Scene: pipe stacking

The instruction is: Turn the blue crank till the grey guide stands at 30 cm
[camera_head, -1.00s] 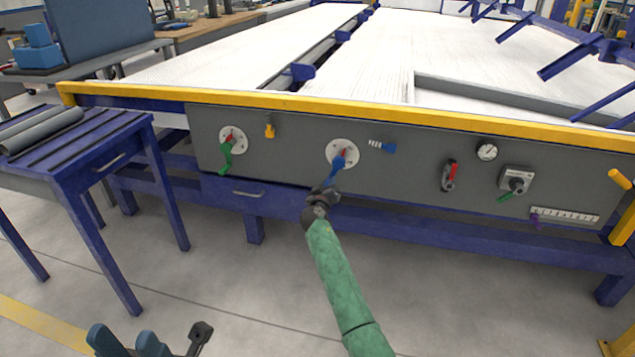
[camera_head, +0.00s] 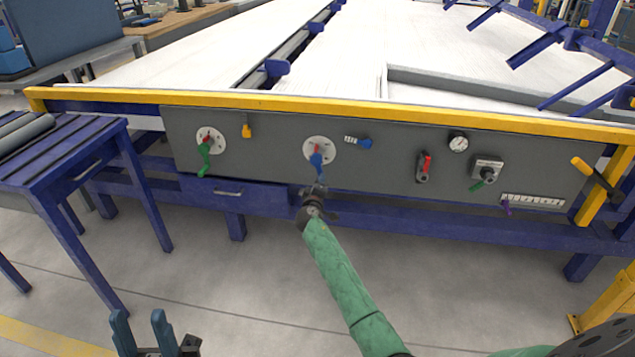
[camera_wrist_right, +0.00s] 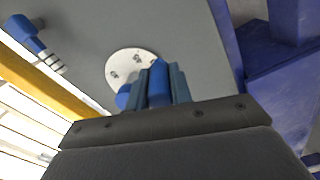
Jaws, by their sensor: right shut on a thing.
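The blue crank (camera_head: 317,160) sits on a round white plate on the grey front panel, its arm hanging roughly straight down. My right gripper (camera_head: 315,188) is at its lower end. In the right wrist view, the two fingers of the right gripper (camera_wrist_right: 160,86) are shut around the blue crank handle (camera_wrist_right: 158,80). A long grey bar (camera_head: 480,90), which looks like the guide, lies across the white table top; its distance in cm cannot be read. My left gripper (camera_head: 142,333) is low at the left, its fingers apart and empty.
A green crank (camera_head: 205,152) is left of the blue one. A blue-ended fitting (camera_head: 364,142) is just right of it. A red lever (camera_head: 426,166), a gauge (camera_head: 458,142) and a numbered scale (camera_head: 533,201) are further right. A blue side table (camera_head: 65,160) stands left.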

